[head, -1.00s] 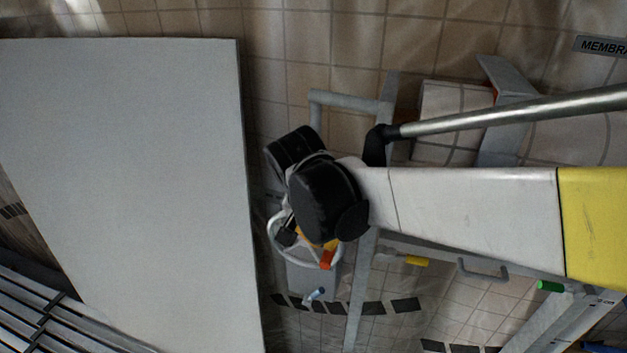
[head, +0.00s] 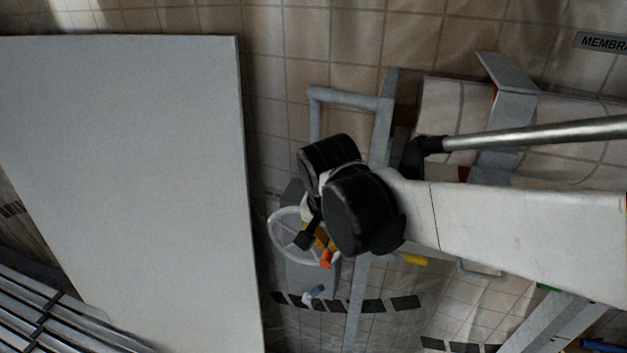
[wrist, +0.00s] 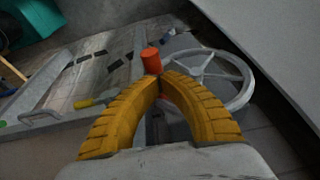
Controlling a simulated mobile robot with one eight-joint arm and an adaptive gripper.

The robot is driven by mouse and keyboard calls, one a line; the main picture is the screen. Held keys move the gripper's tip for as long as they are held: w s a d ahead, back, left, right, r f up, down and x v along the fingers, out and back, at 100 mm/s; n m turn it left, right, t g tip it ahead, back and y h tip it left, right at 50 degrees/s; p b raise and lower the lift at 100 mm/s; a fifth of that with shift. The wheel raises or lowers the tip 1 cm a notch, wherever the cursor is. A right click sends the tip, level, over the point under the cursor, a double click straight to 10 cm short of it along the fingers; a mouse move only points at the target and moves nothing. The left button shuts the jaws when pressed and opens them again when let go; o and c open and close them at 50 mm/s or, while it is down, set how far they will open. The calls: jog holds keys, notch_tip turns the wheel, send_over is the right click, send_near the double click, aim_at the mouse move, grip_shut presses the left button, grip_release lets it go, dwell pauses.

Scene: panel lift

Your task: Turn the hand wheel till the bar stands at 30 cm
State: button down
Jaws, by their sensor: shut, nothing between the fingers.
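The hand wheel is a light grey spoked wheel (head: 270,236) in the middle of the head view, partly behind my arm. It also shows in the wrist view (wrist: 247,88), just beyond my fingers and to their right. Its orange-red knob (head: 326,260) stands up at the rim and shows in the wrist view (wrist: 152,61). My gripper (wrist: 160,79) has yellow ribbed fingers with the tips together and nothing between them. The tips are close to the knob's base; I cannot tell if they touch it. I cannot make out which part is the bar or any height reading.
A large pale panel (head: 130,180) stands on the left. A grey tubular frame (head: 381,130) rises behind my arm, with a yellow grip (head: 415,259) low on it. A metal slatted rack (head: 50,320) is at the lower left. Tiled floor with dark marks shows between.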

aim_at(336, 254)
jog(key=shift+s+d+f+t+y+b, duration=0.25)
jog(key=shift+d+f+t+y+b, duration=0.25)
jog(key=shift+f+y, duration=0.5)
jog(key=shift+s+d+f+b, duration=0.1)
jog(key=shift+d+f+b, duration=0.2)
jog(key=shift+f+b, duration=0.35)
